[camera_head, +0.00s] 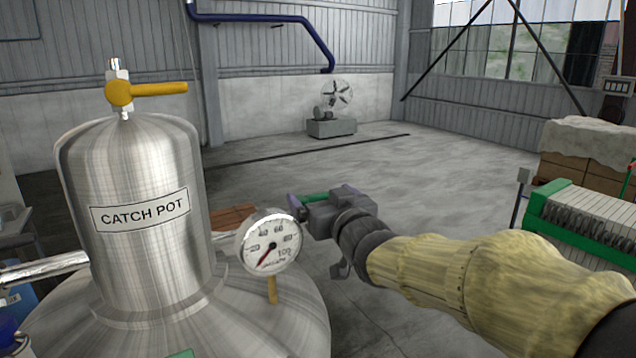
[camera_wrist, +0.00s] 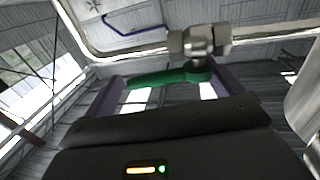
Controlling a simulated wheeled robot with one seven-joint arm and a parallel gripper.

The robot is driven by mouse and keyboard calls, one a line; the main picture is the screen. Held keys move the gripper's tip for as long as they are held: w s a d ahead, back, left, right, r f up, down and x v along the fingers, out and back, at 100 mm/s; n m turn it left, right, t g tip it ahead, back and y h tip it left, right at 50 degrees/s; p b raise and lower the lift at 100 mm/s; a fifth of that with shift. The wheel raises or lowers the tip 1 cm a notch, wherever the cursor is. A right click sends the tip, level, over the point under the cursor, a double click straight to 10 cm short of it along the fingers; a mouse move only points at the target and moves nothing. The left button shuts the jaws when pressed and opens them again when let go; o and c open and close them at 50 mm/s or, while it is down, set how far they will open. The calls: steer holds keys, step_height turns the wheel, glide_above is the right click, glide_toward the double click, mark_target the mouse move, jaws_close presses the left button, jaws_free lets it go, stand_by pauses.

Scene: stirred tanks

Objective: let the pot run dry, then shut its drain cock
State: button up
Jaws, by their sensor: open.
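The steel catch pot (camera_head: 150,250) stands at the left in the head view, labelled CATCH POT. A round gauge (camera_head: 268,243) is on its side, its red needle pointing down-left. In the wrist view, a green lever (camera_wrist: 165,78) joins a metal valve body (camera_wrist: 200,42) on a pipe; I take it for the drain cock. My gripper (camera_wrist: 168,82) is open with the lever lying between its purple fingers; I cannot tell if they touch. In the head view my gripper (camera_head: 312,198) is right of the gauge, with a bit of green showing. Any outflow is hidden.
A yellow-handled valve (camera_head: 150,89) tops the pot. A green-framed plate stack (camera_head: 585,220) and covered boxes (camera_head: 590,150) stand at the right. A fan (camera_head: 337,95) stands far back. The floor between is clear.

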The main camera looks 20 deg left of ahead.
steer(key=shift+p+x, duration=0.55)
steer(key=shift+x, duration=0.85)
steer(key=shift+c, duration=0.4)
